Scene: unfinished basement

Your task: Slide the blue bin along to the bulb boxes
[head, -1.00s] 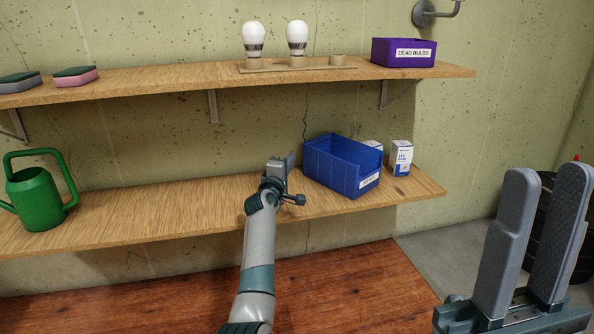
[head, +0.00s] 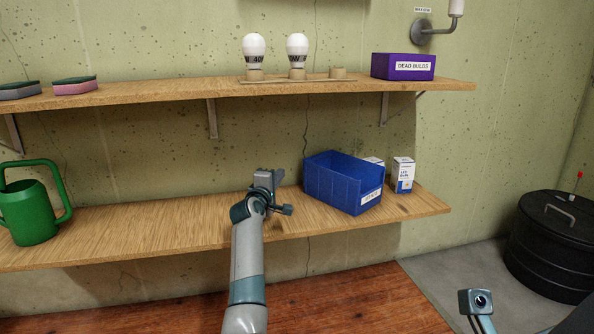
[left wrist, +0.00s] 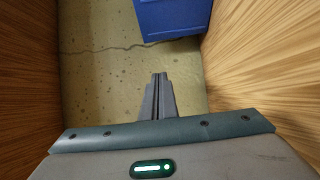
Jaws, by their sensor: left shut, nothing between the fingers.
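The blue bin (head: 330,185), with a white label on its front, stands on the lower shelf (head: 150,225). Two white bulb boxes stand at its right: one (head: 403,175) in the open, a small gap from the bin, and one (head: 374,161) mostly hidden behind it. My left gripper (head: 275,178) is shut and empty, above the lower shelf just left of the bin and apart from it. In the left wrist view, its closed fingers (left wrist: 160,95) point toward the wall and the bin (left wrist: 178,18) is at upper right. My right gripper's fingers are out of view.
A green watering can (head: 30,212) stands at the lower shelf's left. The upper shelf (head: 160,95) overhead holds two sponges, bulbs in a wooden holder and a purple bin (head: 403,67). Shelf is free right of the open box. A black lidded bin (head: 555,240) stands on the floor.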

